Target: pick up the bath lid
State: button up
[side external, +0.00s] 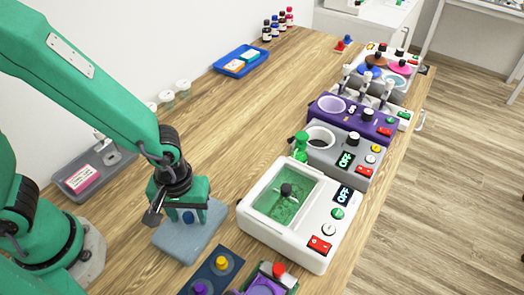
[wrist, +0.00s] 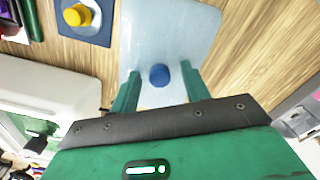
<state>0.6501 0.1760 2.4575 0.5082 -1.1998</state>
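The pale blue plate with a round blue knob, which looks like the bath lid (side external: 183,243), lies flat on the table in front of my arm. It also shows in the wrist view (wrist: 165,30), with its blue knob (wrist: 159,75) between my fingers. My gripper (side external: 187,212) is low over the plate, its two green fingers apart on either side of the knob, with a gap on both sides in the wrist view (wrist: 159,68). The white bath (side external: 318,228) stands to the right, with a green interior and a dark knob-like part in it. My gripper hides part of the plate.
A dark blue panel (side external: 228,258) with yellow and purple knobs lies close in front of the plate. Several devices, including a grey one (side external: 352,139) and a purple one (side external: 375,126), line the right edge. A grey tray (side external: 118,168) and blue tray (side external: 230,57) lie by the wall.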

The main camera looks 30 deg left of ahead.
aim_at(189, 215)
grip_shut()
jog(key=shift+r, duration=0.2)
notch_tip(189, 215, up, 10)
jog(key=shift+f, duration=0.2)
dwell(0.5)
jog(key=shift+w, duration=0.1)
dwell(0.5)
jog(key=w+d+r+m, duration=0.1)
jog(key=w+d+r, duration=0.3)
jog(key=w+d, duration=1)
jog(key=shift+w+d, duration=0.4)
jog(key=shift+d, duration=0.05)
